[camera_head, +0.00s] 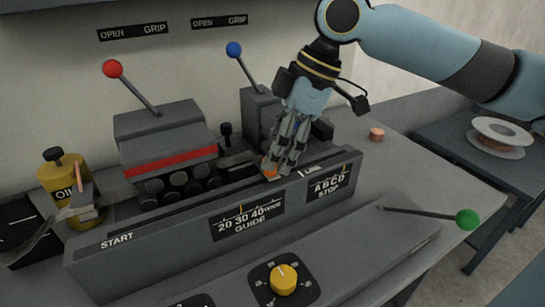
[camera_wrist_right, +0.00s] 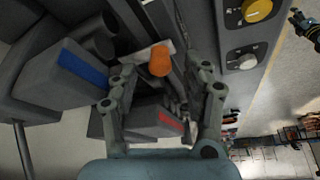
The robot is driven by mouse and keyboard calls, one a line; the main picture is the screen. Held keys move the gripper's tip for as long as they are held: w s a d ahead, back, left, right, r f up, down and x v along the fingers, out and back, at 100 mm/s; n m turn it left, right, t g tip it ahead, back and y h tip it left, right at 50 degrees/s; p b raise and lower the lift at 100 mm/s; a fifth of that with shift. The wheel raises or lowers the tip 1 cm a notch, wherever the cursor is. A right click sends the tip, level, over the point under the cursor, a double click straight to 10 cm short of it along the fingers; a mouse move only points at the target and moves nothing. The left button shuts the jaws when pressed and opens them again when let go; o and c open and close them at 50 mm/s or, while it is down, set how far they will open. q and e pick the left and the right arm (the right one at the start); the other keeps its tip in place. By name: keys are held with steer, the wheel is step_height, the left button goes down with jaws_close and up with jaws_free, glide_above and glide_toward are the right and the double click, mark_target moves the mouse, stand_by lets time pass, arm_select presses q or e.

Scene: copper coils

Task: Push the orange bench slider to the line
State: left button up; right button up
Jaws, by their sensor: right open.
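The bench front carries a START label (camera_head: 117,239), a GUIDE scale plate (camera_head: 247,217) and an ABCD STOP plate (camera_head: 333,186), both with yellow marks.
Behind the rail stand a grey machine with a red stripe (camera_head: 170,163) and levers with red (camera_head: 112,69) and blue (camera_head: 234,49) knobs. A yellow oil can (camera_head: 57,180) is at left. A green-knobbed lever (camera_head: 468,219) juts out at right, near a small copper piece (camera_head: 376,134).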

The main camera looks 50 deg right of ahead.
steer(key=shift+x, duration=1.2)
steer(key=shift+c, duration=0.3)
jaws_close()
